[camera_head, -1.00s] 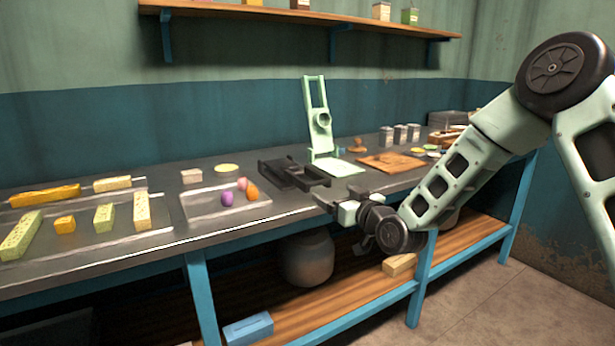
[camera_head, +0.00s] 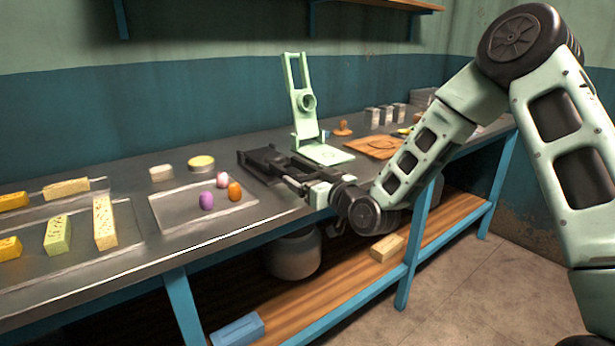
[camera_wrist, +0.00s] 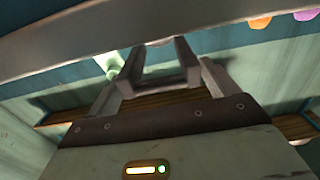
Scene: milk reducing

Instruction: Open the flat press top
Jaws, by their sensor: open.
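A flat black press (camera_head: 262,163) lies low on the metal counter, and its top looks down flat. Its right end is partly hidden behind my gripper (camera_head: 292,180). My gripper is at the counter's front edge, just right of the press, its fingers pointing left towards it. Contact cannot be told. In the wrist view my gripper (camera_wrist: 160,72) has its fingers apart with nothing clear between them. A pale green press (camera_head: 303,100) stands behind with its upper part raised upright; a green piece also shows in the wrist view (camera_wrist: 108,62).
A tray (camera_head: 165,215) with purple, orange and pink egg-like pieces is left of the black press. A wooden board (camera_head: 372,147) and grey tins (camera_head: 385,115) are to the right. A lower shelf (camera_head: 330,275) holds a pot (camera_head: 293,255). The counter's front edge (camera_head: 225,240) is close to my arm.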

